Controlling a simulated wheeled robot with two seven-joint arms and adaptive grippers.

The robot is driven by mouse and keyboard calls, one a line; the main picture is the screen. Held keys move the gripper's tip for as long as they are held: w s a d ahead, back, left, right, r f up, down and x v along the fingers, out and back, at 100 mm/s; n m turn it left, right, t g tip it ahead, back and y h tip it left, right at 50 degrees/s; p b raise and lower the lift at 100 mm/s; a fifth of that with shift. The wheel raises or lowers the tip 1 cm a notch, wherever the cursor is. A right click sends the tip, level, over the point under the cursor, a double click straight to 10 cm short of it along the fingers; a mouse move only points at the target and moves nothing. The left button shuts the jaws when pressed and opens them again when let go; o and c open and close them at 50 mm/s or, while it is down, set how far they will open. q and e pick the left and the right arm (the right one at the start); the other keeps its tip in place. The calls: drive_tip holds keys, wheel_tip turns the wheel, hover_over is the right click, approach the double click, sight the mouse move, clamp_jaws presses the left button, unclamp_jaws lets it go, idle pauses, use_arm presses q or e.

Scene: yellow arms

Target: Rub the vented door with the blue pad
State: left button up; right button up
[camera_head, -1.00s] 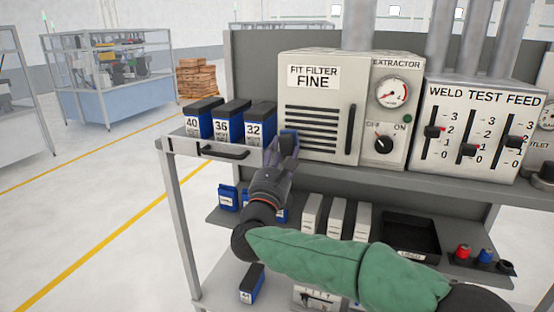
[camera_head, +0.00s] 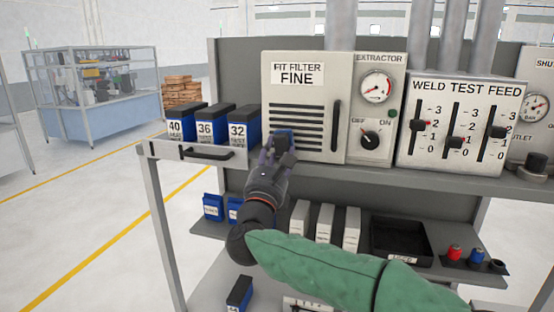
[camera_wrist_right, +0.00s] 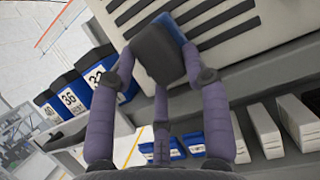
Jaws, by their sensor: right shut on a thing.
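The vented door (camera_head: 300,85) is a cream panel labelled "FIT FILTER FINE", with dark horizontal slots and a vertical handle (camera_head: 336,119) on its right side. It is closed. My right gripper (camera_head: 278,150) is at the door's lower left, shut on the blue pad (camera_head: 286,133), which has a dark backing. In the right wrist view the fingers grip the dark backing (camera_wrist_right: 158,55), and the pad's blue face (camera_wrist_right: 172,28) is turned toward the slots. The pad looks against or very close to the door; contact cannot be made out. My left gripper is not in view.
Blue-and-black boxes (camera_head: 243,127) labelled 40, 36 and 32 stand left of the door above a drawer handle (camera_head: 208,153). The extractor panel (camera_head: 381,100) and weld test feed panel (camera_head: 462,120) stand right. A black tray (camera_head: 400,238) and white boxes (camera_head: 325,222) sit below.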

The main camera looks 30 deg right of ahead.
drive_tip(key=shift+w+a+f+b, duration=0.1)
drive_tip(key=shift+w+a+b, duration=0.4)
drive_tip(key=shift+w+a, duration=0.25)
drive_tip(key=shift+w+a+b, duration=0.35)
drive_tip(key=shift+w+a, duration=0.15)
drive_tip(key=shift+w, duration=0.25)
drive_tip(key=shift+s, duration=0.1)
drive_tip(key=shift+s+a+b, duration=0.95)
drive_tip(key=shift+a+b, duration=0.2)
drive_tip(key=shift+b, duration=0.05)
drive_tip(key=shift+s+a+b, duration=0.95)
drive_tip(key=shift+a+b, duration=0.15)
drive_tip(key=shift+b, duration=0.1)
drive_tip(key=shift+s+a+b, duration=0.95)
drive_tip(key=shift+a+b, duration=0.2)
drive_tip(key=shift+b, duration=0.25)
